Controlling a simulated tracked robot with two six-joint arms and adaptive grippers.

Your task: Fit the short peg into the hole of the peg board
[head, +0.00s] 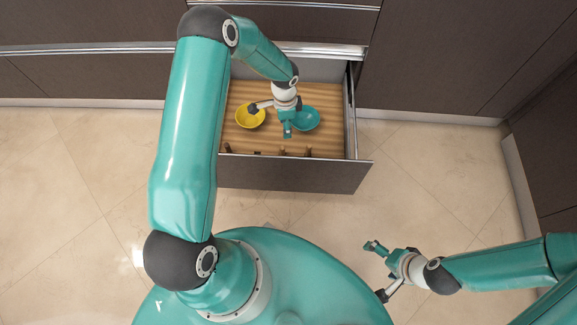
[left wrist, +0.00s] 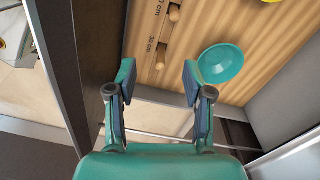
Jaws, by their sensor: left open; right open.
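The peg board (head: 240,95) appears to be the wooden floor of an open drawer, with several short wooden pegs near its front edge in the head view. In the left wrist view, a wooden peg (left wrist: 160,65) and another peg (left wrist: 174,13) stand beside dark slots and printed centimetre marks. I cannot tell which is the short peg, nor which hole is meant. My left gripper (head: 269,121) is open and empty above the drawer; in the wrist view its fingertips (left wrist: 158,78) are apart near the nearer peg. My right gripper (head: 378,271) is open and empty over the floor at right.
A yellow bowl (head: 250,116) and a teal bowl (head: 306,119) stand in the drawer beneath my left gripper. The drawer front (head: 290,175) and side wall (head: 351,115) rise around the board. Dark cabinets (head: 440,55) flank it. The tiled floor at right is clear.

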